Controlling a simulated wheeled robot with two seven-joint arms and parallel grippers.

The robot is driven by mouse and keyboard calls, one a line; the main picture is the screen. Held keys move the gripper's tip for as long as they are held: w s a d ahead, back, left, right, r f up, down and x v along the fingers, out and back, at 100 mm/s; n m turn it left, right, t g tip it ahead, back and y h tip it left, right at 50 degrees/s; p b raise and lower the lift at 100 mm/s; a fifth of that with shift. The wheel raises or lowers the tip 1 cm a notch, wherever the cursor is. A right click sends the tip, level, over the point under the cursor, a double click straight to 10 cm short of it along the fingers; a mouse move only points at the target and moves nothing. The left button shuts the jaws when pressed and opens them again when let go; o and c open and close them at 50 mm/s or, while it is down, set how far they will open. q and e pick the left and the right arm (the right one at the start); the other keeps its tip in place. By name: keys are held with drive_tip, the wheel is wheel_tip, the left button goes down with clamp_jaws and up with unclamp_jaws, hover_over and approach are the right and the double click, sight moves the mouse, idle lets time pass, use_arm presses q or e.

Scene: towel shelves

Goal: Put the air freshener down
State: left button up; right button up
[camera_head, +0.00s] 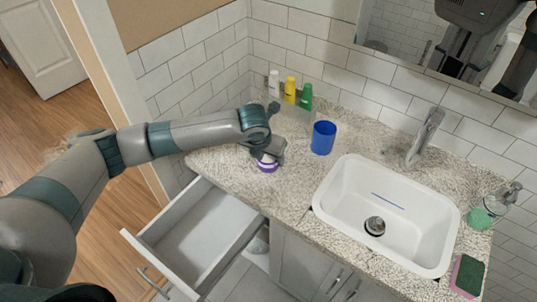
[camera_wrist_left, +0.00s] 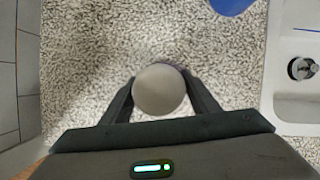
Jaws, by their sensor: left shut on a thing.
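The air freshener (camera_head: 267,166) is a small piece with a purple and white base, at the left part of the granite counter. In the left wrist view its round pale top (camera_wrist_left: 159,90) shows between the two fingers. My left gripper (camera_head: 266,157) is over it from above and shut on it. The air freshener is at or just above the counter surface; I cannot tell whether it touches. Its upper part is hidden by the gripper in the head view. My right gripper is not in view.
A blue cup (camera_head: 323,138) stands right of the gripper. Several bottles, including a yellow one (camera_head: 290,90), line the back wall. A white sink (camera_head: 345,205) is at the right. An open drawer (camera_head: 200,235) juts out below the counter. Counter between drawer and sink is clear.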

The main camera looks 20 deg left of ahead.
use_arm(q)
drive_tip(key=o, duration=1.2)
drive_tip(key=shift+o, duration=0.2)
drive_tip(key=shift+s+r, duration=0.1)
drive_tip(key=shift+r, duration=0.4)
drive_tip(key=b+v, duration=0.2)
drive_tip(key=v, duration=0.9)
drive_tip(key=shift+s, duration=0.1)
